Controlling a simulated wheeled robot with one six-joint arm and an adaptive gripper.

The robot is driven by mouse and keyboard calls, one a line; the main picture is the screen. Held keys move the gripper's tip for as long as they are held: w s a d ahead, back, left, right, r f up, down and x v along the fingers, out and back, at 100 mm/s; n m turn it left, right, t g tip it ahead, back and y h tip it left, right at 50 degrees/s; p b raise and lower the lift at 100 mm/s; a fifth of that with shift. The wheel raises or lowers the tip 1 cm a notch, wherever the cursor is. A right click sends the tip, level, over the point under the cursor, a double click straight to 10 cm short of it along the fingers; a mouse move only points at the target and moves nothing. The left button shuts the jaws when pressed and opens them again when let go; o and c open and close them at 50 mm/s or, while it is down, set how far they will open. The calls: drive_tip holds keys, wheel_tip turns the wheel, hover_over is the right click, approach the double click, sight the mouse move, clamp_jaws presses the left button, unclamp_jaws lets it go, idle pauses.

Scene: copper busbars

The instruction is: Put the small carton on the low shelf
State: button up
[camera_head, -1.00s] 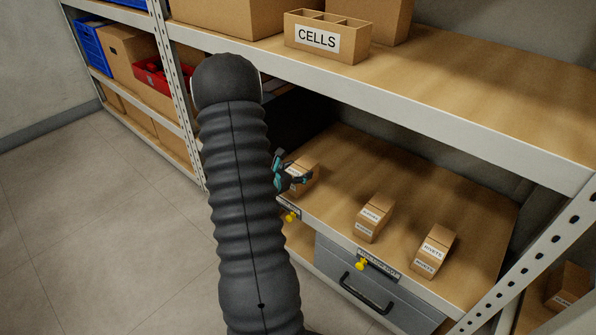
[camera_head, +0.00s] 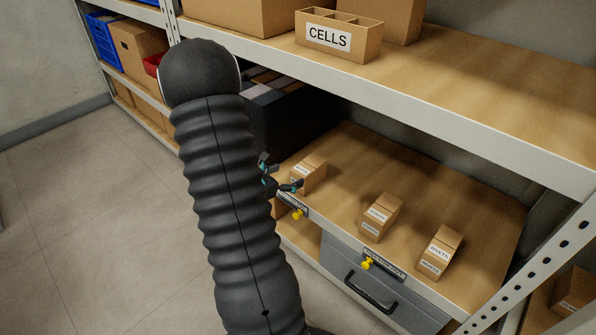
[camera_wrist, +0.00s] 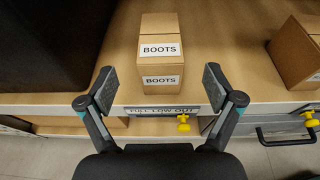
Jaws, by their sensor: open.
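The small carton (camera_head: 310,174), brown and labelled BOOTS in the wrist view (camera_wrist: 161,55), stands upright near the front edge of the wooden low shelf (camera_head: 345,150). My gripper (camera_head: 279,180) is open and empty just in front of the shelf edge. In the wrist view its two fingertips (camera_wrist: 160,88) are spread wide to either side of the carton's near face, slightly short of it. I see no finger touching the carton. My arm hides part of the shelf's left side in the head view.
Two more labelled cartons (camera_head: 381,217) (camera_head: 440,252) stand to the right on the same shelf. A black bin (camera_head: 285,118) is close on the left. The upper shelf (camera_head: 440,95), with a CELLS box (camera_head: 338,36), overhangs. Yellow knobs (camera_head: 368,263) and a grey drawer (camera_head: 345,265) are at the front.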

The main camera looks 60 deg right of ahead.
drive_tip(key=shift+v, duration=1.5)
drive_tip(key=a+r+m+t+y, duration=0.3)
drive_tip(key=a+r+m+y, duration=0.1)
drive_tip(key=a, duration=1)
drive_tip(key=s+a+r+m+t+y, duration=0.1)
drive_tip(key=a+r+m+t+y, duration=0.2)
drive_tip(key=a+r, duration=0.6)
drive_tip(key=s+a+r+m+t+y, duration=0.1)
drive_tip(key=a+r+m+y, duration=0.6)
drive_tip(key=a, duration=1.2)
drive_tip(key=shift+m+t, duration=0.8)
drive_tip(key=shift+t, duration=0.1)
drive_tip(key=shift+s+r, duration=0.1)
